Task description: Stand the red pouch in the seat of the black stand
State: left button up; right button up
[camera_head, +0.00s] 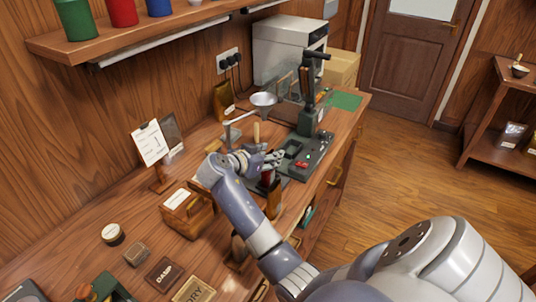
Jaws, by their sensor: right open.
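My right gripper (272,160) is open above the front part of the wooden bench. Its arm comes in from the lower right and covers part of the bench. The red pouch (267,178) shows as a small red patch just below the gripper, apparently upright. Dark parts of the black stand (262,187) show around its lower end. The arm and fingers hide much of both. I cannot tell whether the pouch is fully down in the seat or whether the fingers touch it. My left gripper is out of view.
A dark green press (303,150) with a tall lever stands right behind the gripper. A wooden box (188,213) is to its left, beside a card holder (150,145). A metal funnel (263,100) is behind. Small tins and blocks lie at the front left.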

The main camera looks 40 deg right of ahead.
jog(key=shift+a, duration=0.1)
jog(key=v, duration=1.1)
jog(key=shift+a+r, duration=0.15)
jog(key=shift+a, duration=0.2)
jog(key=shift+s, duration=0.15)
